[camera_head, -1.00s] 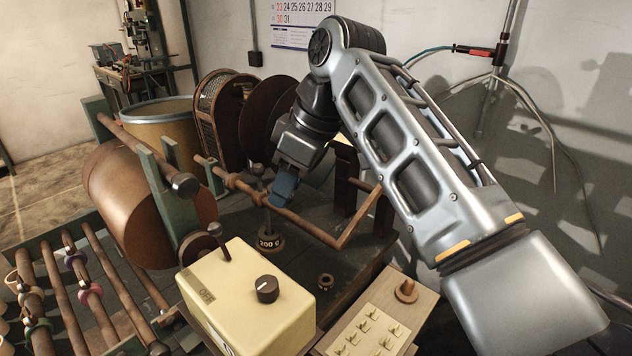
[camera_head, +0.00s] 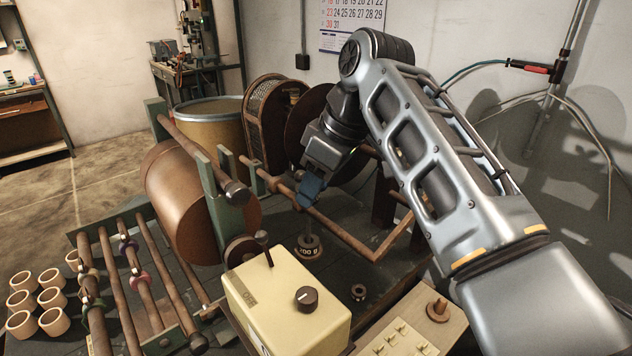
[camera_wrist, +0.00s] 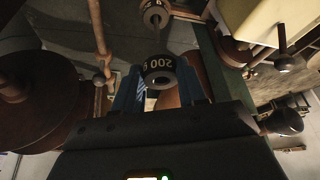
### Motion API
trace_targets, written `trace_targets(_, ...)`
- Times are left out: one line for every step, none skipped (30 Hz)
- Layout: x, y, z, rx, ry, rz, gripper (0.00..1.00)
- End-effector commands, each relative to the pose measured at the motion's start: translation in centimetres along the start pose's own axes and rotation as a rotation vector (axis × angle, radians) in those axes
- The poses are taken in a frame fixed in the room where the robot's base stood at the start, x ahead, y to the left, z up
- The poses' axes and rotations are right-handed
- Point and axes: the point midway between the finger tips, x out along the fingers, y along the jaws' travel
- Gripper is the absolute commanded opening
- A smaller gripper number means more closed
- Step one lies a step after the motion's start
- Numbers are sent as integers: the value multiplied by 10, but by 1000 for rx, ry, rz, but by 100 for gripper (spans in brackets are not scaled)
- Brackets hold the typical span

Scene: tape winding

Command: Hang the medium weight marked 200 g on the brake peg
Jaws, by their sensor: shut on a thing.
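The dark round weight marked 200 g (camera_head: 310,249) hangs from or stands on a thin upright stem beside the rusty bent rod (camera_head: 345,237). In the wrist view the weight (camera_wrist: 160,68) shows between and beyond the blue fingertips (camera_wrist: 158,92). I cannot tell whether its base touches the bench. The grip itself is mostly hidden, and I cannot clearly single out the brake peg.
A cream control box (camera_head: 285,305) with a lever and knob stands in front. A small dark ring (camera_head: 358,292) lies on the bench to the right. A board with hooks (camera_head: 400,340) is at front right. Rollers, a large brown drum (camera_head: 190,200) and dark discs crowd the left and back.

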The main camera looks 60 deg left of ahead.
Motion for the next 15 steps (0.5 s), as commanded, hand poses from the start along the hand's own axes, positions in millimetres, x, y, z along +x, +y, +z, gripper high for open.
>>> trace_targets(4,0,2,0,1,1,4)
trace_targets(5,0,2,0,1,1,4)
trace_targets(6,0,3,0,0,1,4)
trace_targets(8,0,3,0,0,1,4)
trace_targets(9,0,4,0,0,1,4)
trace_targets(11,0,5,0,0,1,4)
trace_targets(12,0,5,0,0,1,4)
trace_targets(13,0,6,0,0,1,4)
trace_targets(15,0,6,0,0,1,4)
trace_targets(16,0,7,0,0,1,4)
trace_targets(17,0,8,0,0,1,4)
trace_targets(19,0,8,0,0,1,4)
trace_targets(20,0,9,0,0,1,4)
trace_targets(21,0,9,0,0,1,4)
trace_targets(23,0,10,0,0,1,4)
